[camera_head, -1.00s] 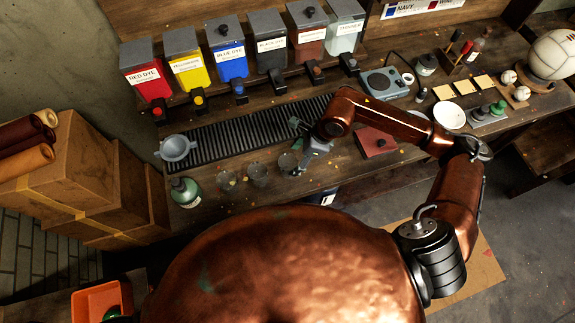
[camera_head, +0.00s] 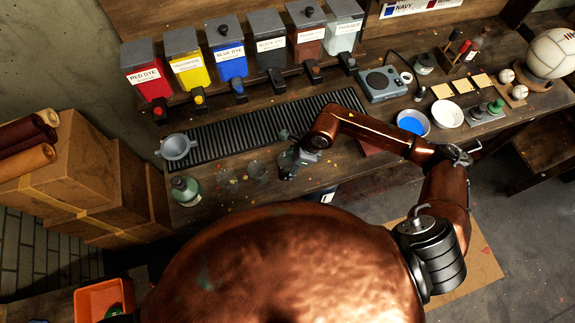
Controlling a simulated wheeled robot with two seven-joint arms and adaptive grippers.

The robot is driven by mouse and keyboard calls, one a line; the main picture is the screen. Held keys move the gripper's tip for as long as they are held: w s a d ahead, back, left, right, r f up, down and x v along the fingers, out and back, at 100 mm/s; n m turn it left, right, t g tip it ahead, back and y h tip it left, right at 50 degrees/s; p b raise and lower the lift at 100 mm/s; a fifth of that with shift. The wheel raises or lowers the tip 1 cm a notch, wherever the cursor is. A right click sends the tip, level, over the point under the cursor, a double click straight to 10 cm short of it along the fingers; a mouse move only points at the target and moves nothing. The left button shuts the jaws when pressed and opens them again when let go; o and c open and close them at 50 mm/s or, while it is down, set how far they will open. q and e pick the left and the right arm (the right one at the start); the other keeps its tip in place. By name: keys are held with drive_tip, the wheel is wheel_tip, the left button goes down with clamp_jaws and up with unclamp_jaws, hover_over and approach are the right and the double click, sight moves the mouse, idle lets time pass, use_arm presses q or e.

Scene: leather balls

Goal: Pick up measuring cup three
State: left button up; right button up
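Two small clear measuring cups stand on the bench front, one at the left (camera_head: 226,182) and one to its right (camera_head: 257,172). In the earlier view a third clear cup stood to the right of these. That spot is now largely covered by my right gripper (camera_head: 287,158), and I cannot make out the cup clearly. The gripper is low over the bench, pointing left, with its wrist and arm reaching in from the right. I cannot tell whether its fingers are open or closed on the cup. My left gripper is not in view.
A black slotted drain mat (camera_head: 225,138) lies behind the cups, with a grey bowl (camera_head: 176,147) at its left end. Dye dispensers, including a blue one (camera_head: 232,62), line the back. A blue-filled bowl (camera_head: 412,123) is at the right.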

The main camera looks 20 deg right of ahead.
sight(288, 162)
drive_tip(key=c, duration=0.9)
drive_tip(key=shift+r, duration=0.1)
drive_tip(key=shift+r, duration=0.5)
wheel_tip(288, 162, up, 2)
drive_tip(key=shift+s+d+r+b, duration=0.1)
drive_tip(key=shift+s+r+b, duration=0.05)
drive_tip(key=shift+r+b, duration=0.15)
drive_tip(key=s+d+r+b, duration=0.1)
drive_tip(key=s+d+r, duration=0.3)
drive_tip(key=s+r, duration=0.7)
drive_tip(key=w+d+f+n+g+h, duration=0.1)
drive_tip(key=w+n+g, duration=0.1)
drive_tip(key=n, duration=0.5)
drive_tip(key=w+d+f+n+g+h, duration=0.1)
drive_tip(key=w+d+n+g, duration=0.1)
drive_tip(key=w+n, duration=0.3)
drive_tip(key=w+d+f+n+g+h, duration=0.1)
drive_tip(key=w+n+g+h, duration=0.1)
drive_tip(key=n, duration=0.8)
drive_tip(key=shift+w+d, duration=0.15)
drive_tip(key=shift+w, duration=0.5)
